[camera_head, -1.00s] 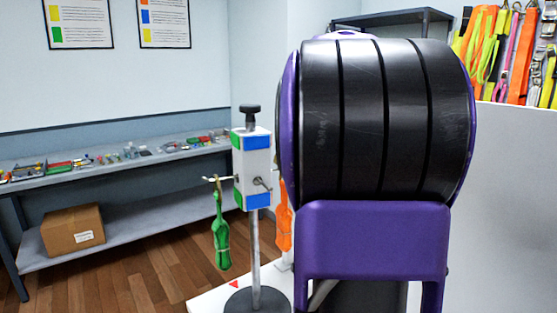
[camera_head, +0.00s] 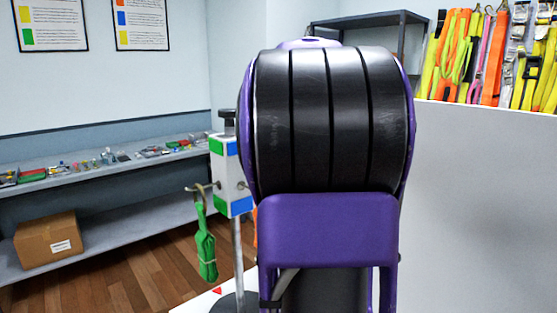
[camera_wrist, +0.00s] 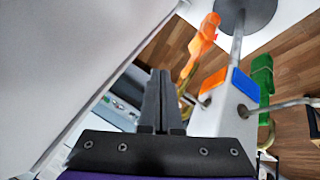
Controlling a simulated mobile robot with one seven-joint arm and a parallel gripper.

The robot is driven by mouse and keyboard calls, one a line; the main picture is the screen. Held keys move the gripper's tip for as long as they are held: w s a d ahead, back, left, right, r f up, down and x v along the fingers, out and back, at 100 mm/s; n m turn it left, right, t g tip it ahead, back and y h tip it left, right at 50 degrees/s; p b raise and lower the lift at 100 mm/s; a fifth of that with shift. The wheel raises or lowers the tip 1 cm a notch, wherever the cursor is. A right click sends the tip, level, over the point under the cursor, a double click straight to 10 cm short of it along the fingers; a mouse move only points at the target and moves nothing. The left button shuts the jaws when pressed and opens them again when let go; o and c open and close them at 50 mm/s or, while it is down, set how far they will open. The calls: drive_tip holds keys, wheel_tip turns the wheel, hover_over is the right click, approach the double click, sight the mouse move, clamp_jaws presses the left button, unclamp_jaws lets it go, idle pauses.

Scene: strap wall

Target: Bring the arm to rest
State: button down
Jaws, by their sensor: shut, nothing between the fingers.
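My arm's purple and black link fills the middle of the head view and hides much behind it. My gripper (camera_wrist: 158,100) shows in the wrist view with its two dark fingers together and nothing between them. Beside it stands a white post block with coloured patches (camera_wrist: 222,105), apart from the fingers as far as I can tell. The block also shows in the head view (camera_head: 230,172). A green strap bundle (camera_head: 206,250) hangs from its left hook. An orange strap bundle (camera_wrist: 203,38) hangs near it in the wrist view and is almost wholly hidden in the head view.
A pale panel (camera_head: 480,190) stands close on the right, with coloured straps (camera_head: 490,60) hanging above it. A long bench (camera_head: 95,170) with small parts runs along the left wall, a cardboard box (camera_head: 47,235) on its lower shelf. Wood floor (camera_head: 130,285) lies open at left.

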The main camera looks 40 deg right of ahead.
drive_tip(key=v, duration=0.7)
drive_tip(key=shift+r, duration=0.2)
drive_tip(key=shift+s, duration=0.1)
